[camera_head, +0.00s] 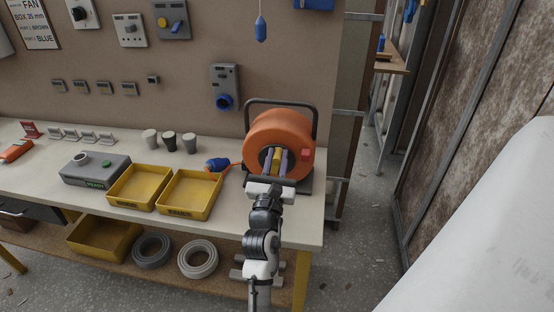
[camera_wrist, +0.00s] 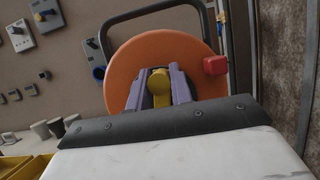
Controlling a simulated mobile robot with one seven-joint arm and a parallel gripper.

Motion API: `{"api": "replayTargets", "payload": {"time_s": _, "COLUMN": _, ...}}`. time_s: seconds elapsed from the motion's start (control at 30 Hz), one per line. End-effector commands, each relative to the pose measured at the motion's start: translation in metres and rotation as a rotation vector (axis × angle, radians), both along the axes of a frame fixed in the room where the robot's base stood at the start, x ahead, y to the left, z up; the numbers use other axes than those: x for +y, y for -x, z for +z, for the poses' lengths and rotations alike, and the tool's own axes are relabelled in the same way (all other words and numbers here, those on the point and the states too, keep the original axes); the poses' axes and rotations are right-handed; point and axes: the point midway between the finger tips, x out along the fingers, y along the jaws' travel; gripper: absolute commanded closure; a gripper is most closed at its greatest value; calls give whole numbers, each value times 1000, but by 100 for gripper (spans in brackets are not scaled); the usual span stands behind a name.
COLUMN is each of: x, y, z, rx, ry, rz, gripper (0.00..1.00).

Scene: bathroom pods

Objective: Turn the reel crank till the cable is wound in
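The cable reel (camera_head: 262,130) is a large orange drum in a black tube frame at the bench's right end. It fills the middle of the wrist view (camera_wrist: 130,65). A yellow crank handle (camera_wrist: 159,84) stands out at the drum's face. My gripper (camera_head: 276,161) is in front of the drum, its two purple fingers on either side of the handle, with no clear gap showing. A red block (camera_wrist: 215,65) sits near the drum's right edge. A blue plug (camera_head: 217,164) lies left of the reel, with a short orange cable towards it.
Yellow trays (camera_head: 189,194) and a grey box (camera_head: 95,169) stand left on the bench (camera_head: 232,210). Grey cups (camera_head: 169,142) stand behind. A blue socket (camera_head: 223,102) is on the wall panel behind the reel. A blue pendant (camera_head: 261,29) hangs above. Cable coils (camera_head: 198,258) lie on the lower shelf.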

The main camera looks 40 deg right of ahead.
Motion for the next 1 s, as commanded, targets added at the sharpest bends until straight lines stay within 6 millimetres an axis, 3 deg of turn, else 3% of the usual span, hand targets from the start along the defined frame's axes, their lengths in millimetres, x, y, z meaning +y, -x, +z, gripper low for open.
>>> {"api": "replayTargets", "payload": {"time_s": 0.1, "x": 0, "y": 0, "z": 0, "rx": 0, "ry": 0, "rz": 0, "gripper": 100}}
{"api": "replayTargets", "payload": {"time_s": 0.47, "x": -1, "y": 2, "z": -3, "rx": -56, "ry": -45, "rz": 1, "gripper": 100}}
{"api": "replayTargets", "payload": {"time_s": 1.0, "x": -9, "y": 12, "z": -10, "rx": -402, "ry": -341, "rz": 0, "gripper": 100}}
